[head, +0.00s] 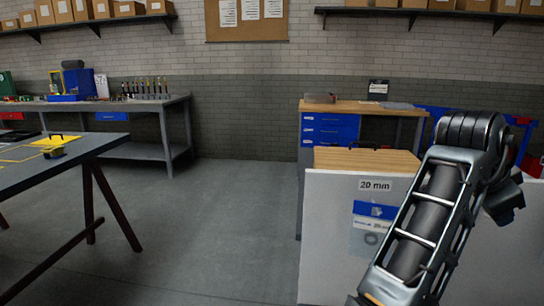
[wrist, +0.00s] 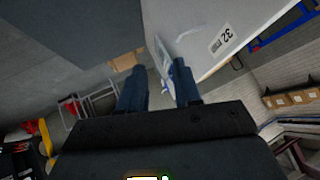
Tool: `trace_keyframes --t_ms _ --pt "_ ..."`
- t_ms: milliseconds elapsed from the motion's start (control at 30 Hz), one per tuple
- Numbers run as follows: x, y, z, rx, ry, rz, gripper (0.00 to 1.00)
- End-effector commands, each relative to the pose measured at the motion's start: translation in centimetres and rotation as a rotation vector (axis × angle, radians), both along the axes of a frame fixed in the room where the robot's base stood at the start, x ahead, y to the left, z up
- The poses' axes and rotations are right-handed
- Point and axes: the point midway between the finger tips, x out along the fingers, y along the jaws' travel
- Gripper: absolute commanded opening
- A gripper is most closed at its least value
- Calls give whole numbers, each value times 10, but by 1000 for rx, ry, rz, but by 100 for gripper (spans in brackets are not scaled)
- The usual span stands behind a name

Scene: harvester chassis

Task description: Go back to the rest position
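My arm rises at the right of the head view, in front of a white panel (head: 330,225) with a "20 mm" label. My gripper cannot be made out in the head view. In the wrist view my gripper (wrist: 160,82) shows two dark fingers standing apart, with nothing held between them. Beyond the fingertips are a pale panel (wrist: 205,35) marked "32" and a blue-and-white piece at its edge. Their distance from the fingers cannot be told.
A dark table (head: 60,160) with a yellow item stands at the left. A workbench (head: 150,108) stands at the back left and a wood-topped blue drawer unit (head: 330,128) behind the white panel. The grey floor (head: 220,225) between is clear.

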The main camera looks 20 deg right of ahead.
Motion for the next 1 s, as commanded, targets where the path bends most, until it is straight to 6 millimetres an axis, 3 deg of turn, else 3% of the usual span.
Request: trace_keyframes --t_ms 200,467,767,1000 --pt "-2 -28 -1 -319 89 194 33" --pt "1 -24 -14 -624 198 472 33" --pt "-8 17 -59 -867 292 834 33" --pt "-40 68 -111 -967 313 1128 33"
